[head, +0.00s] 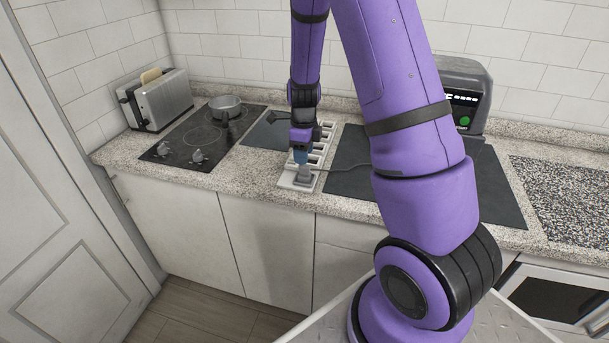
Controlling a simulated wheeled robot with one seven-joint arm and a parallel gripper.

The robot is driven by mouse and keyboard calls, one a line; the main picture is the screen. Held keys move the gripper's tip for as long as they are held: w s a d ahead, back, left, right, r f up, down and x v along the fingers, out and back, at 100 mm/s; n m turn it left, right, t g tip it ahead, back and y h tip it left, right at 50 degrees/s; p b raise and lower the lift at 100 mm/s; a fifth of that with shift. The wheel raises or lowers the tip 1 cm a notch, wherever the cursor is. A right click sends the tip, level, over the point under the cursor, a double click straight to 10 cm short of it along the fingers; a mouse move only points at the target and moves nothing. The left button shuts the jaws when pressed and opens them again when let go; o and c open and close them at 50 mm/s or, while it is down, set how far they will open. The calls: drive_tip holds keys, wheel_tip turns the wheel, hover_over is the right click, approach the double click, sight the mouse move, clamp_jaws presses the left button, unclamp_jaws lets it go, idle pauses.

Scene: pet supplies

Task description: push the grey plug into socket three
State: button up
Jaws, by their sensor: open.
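A white power strip (317,157) with a row of several sockets lies on the speckled counter, running from its front edge toward the back. The grey plug (303,176) is at the strip's near end, with a dark cord leading off to the right. I cannot tell whether it sits in a socket or only rests on the strip. My gripper (301,157) points down just above and behind the plug, over the strip. It is open. The gripper and arm hide part of the strip, and the socket numbers are too small to read.
A black cooktop (180,145) with a pot (225,107) and a toaster (154,99) stand to the left. A dark mat (350,165) lies right of the strip, partly behind my arm.

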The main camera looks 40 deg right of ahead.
sight(305, 167)
drive_tip(key=shift+s+f, duration=0.2)
drive_tip(key=shift+f, duration=2.45)
clamp_jaws()
